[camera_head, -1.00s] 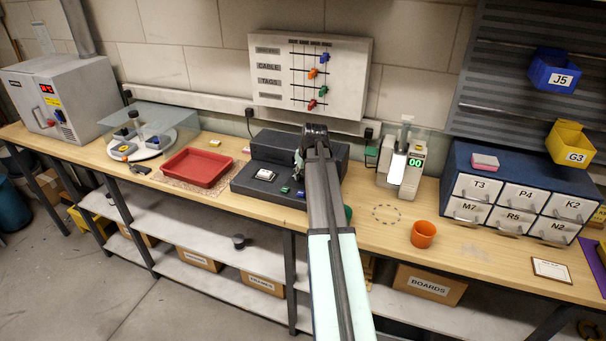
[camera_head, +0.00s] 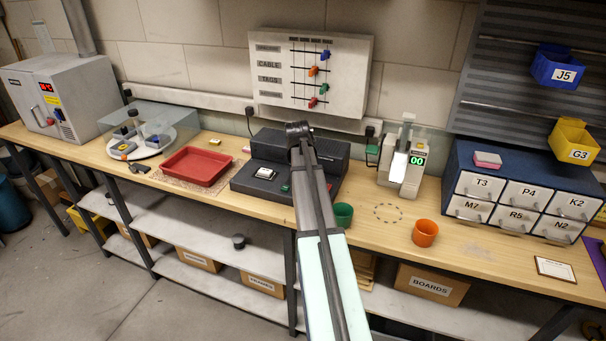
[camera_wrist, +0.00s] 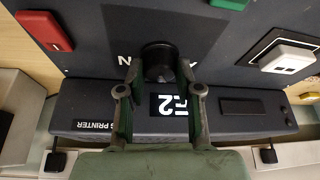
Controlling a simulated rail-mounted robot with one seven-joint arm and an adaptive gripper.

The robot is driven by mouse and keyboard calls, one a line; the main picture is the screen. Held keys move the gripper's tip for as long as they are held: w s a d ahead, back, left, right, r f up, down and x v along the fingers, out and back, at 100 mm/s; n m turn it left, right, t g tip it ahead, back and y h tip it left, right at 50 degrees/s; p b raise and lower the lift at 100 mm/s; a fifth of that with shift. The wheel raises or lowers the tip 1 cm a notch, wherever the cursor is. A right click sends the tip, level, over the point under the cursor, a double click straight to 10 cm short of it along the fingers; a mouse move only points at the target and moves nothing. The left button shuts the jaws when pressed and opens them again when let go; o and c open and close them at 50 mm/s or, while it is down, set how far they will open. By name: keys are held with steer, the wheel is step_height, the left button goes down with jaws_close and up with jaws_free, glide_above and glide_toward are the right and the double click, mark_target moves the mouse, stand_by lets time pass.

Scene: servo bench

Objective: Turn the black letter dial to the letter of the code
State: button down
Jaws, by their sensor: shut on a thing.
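The black letter dial (camera_wrist: 158,62) shows in the wrist view as a round knob on the dark tag printer (camera_wrist: 85,88). My gripper (camera_wrist: 160,72) is shut on the dial, one finger on each side. A lit display (camera_wrist: 172,104) below it shows white characters ending in 2; a finger partly covers it. Letters beside the dial are mostly hidden, with an N at its left. In the head view, my arm reaches the printer (camera_head: 262,145) and hides the dial.
On the printer are a red part (camera_wrist: 45,30), a green button (camera_wrist: 230,3) and a white square key (camera_wrist: 288,58). A red tray (camera_head: 195,167) lies left of the printer. A green cup (camera_head: 343,214) and an orange cup (camera_head: 424,233) stand to the right.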

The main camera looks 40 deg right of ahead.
steer(key=shift+m+g, duration=0.4)
steer(key=shift+m, duration=0.6)
steer(key=c, duration=0.8)
jaws_free()
steer(key=shift+h, duration=0.3)
steer(key=v, duration=1.2)
